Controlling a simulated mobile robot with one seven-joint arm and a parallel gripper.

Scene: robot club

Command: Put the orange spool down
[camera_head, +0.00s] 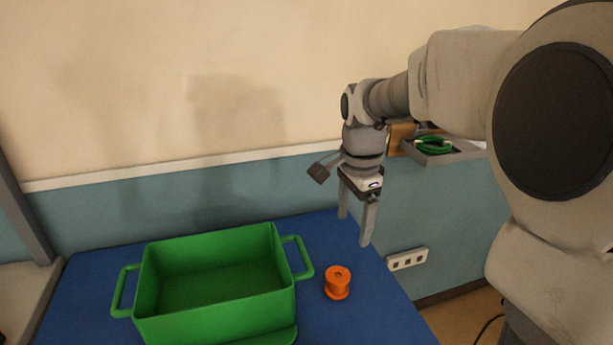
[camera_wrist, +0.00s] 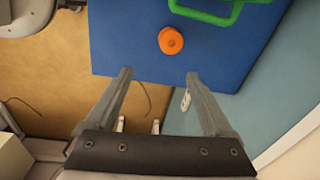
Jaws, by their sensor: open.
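The orange spool (camera_head: 338,283) stands upright on the blue table top, just right of the green crate's right handle. It also shows in the wrist view (camera_wrist: 171,40), beyond my fingertips and between their lines. My gripper (camera_head: 354,228) is open and empty, pointing down above the table, behind and a little right of the spool. In the wrist view my gripper (camera_wrist: 160,76) has its two fingers spread wide with nothing between them. The spool is apart from both fingers.
The green crate (camera_head: 215,318) is empty and fills much of the blue table (camera_head: 380,315). A wall shelf (camera_head: 455,156) holding a green coil (camera_head: 432,145) is right of my gripper. A socket strip (camera_head: 407,259) is on the wall. Free table lies right of the spool.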

